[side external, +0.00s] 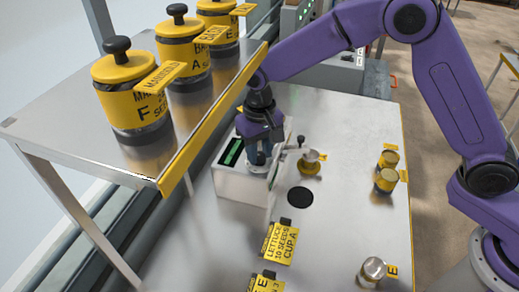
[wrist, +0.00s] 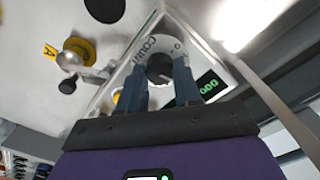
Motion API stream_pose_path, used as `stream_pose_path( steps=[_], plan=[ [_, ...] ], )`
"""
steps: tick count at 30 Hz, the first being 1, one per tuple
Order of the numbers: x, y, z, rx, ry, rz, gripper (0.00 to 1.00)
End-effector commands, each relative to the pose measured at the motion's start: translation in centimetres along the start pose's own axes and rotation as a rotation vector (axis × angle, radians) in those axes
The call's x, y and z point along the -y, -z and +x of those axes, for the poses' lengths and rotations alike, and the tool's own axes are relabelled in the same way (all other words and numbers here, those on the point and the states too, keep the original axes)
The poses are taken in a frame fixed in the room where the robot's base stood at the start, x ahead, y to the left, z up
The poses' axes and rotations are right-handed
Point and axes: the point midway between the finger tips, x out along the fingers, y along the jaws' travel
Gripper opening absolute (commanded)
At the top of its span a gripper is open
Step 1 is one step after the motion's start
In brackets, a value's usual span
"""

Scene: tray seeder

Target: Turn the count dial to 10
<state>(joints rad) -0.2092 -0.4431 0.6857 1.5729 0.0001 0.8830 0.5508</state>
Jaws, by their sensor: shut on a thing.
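The count dial (wrist: 160,68) is a dark round knob on the white face of the seeder box, with the lettering COUNT beside it. My gripper (wrist: 162,85) has its two fingers on either side of the dial and is shut on it. The seeder box (side external: 236,188) stands on the table in the side view, with my gripper (side external: 258,160) at its face. There the dial is mostly hidden by my gripper. A green digit display (wrist: 208,88) on the box appears to read 000. The dial's exact setting is too small to tell.
A steel shelf (side external: 60,120) at the left holds yellow-lidded jars (side external: 130,95). A metal cup on a yellow base (side external: 309,165) and a black disc (side external: 300,197) are right of the box. Yellow cards (side external: 281,241), small yellow containers (side external: 386,180) and another metal cup (side external: 373,270) lie around. The table's middle right is clear.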

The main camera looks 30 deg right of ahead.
Motion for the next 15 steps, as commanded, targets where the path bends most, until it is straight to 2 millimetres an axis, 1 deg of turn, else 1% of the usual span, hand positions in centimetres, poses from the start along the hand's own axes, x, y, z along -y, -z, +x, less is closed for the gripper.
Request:
stream_pose_path(
  steps=[15],
  plan=[
    [-0.01, -0.02, 0.02, 0.001, 0.0, -0.485, 0.03]
  ],
)
